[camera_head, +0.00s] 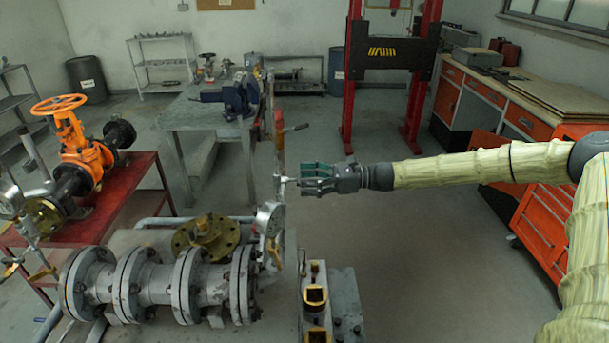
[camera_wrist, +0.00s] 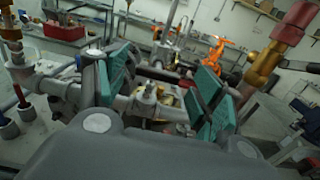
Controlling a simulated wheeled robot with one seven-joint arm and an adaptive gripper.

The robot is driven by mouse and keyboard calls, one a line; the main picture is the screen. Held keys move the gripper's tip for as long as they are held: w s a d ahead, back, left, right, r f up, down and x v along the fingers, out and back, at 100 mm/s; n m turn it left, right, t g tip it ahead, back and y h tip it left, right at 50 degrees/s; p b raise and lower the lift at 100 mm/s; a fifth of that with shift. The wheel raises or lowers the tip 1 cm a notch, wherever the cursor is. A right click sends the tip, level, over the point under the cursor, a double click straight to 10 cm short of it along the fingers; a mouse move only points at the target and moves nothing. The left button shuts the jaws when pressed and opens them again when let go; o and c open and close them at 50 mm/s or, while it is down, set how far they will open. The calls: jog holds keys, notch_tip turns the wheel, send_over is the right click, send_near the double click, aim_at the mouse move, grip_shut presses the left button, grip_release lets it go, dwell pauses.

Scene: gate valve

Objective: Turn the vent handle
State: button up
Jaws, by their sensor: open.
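My gripper (camera_head: 304,180) reaches in from the right in the head view, close to an upright pipe (camera_head: 279,152). In the wrist view its teal-padded fingers (camera_wrist: 165,88) are spread apart. A small grey metal fitting (camera_wrist: 148,100) shows between and beyond them, and I see no contact. A red handle (camera_head: 278,122) sits on the upright pipe, above my gripper in the head view. I cannot tell for certain which part is the vent handle.
A round gauge (camera_head: 270,219) stands below my gripper beside the flanged grey pipe (camera_head: 158,285). An orange handwheel valve (camera_head: 82,150) is on the red stand at left. A bench with a blue vise (camera_head: 238,95) stands behind. Open floor (camera_head: 420,240) lies to the right.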

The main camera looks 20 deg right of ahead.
jog(key=shift+a, duration=0.55)
jog(key=c, duration=1)
jog(key=shift+w, duration=0.1)
